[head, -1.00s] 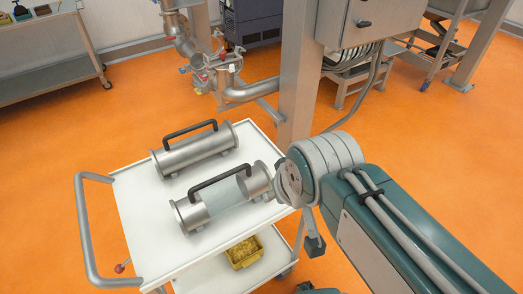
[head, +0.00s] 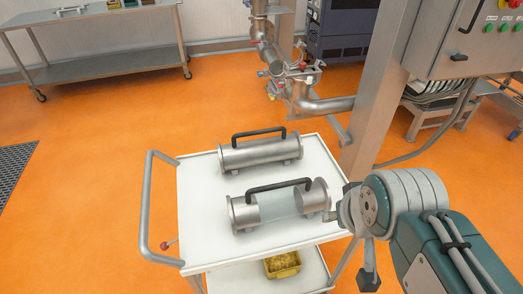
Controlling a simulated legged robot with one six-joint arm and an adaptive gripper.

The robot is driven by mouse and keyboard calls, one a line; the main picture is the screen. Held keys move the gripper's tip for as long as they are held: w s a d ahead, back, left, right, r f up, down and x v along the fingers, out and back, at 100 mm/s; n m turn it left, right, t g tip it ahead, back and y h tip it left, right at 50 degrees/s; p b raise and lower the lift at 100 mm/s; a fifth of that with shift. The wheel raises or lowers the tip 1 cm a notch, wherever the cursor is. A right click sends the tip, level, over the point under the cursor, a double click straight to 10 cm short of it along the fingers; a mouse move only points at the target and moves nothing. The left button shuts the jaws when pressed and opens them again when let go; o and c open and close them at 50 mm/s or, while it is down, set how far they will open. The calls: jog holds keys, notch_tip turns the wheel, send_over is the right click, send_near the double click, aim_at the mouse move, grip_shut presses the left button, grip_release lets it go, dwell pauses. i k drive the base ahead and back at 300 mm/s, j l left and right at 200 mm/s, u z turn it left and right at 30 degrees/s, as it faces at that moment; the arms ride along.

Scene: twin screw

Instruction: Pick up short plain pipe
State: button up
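A plain all-metal pipe (head: 258,155) with a black handle on top lies at the back of the white cart top (head: 195,215). A second pipe (head: 275,205), with a clear middle section and a black handle, lies in front of it. My arm comes in from the lower right. Part of my gripper (head: 368,278) shows as a dark piece hanging below the arm's end joint, right of the cart. Its fingers are not clear enough to tell open from shut. It is apart from the plain pipe, and I see nothing held.
The cart has a bent metal handle (head: 148,215) at its left and a yellow bin (head: 283,265) on its lower shelf. A metal column (head: 372,110) and pipework (head: 305,98) stand behind. A bench (head: 95,60) is at the back left. Orange floor lies clear left of the cart.

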aim_at(233, 156)
jog(key=k+j+z, duration=0.3)
jog(key=j, duration=0.25)
jog(key=k+j+z, duration=0.35)
jog(key=j, duration=0.15)
jog(key=j+z, duration=0.5)
jog(key=j, duration=0.55)
jog(key=i+j+z, duration=0.2)
jog(key=j, duration=0.2)
jog(key=j+z, duration=0.15)
jog(key=j, duration=0.2)
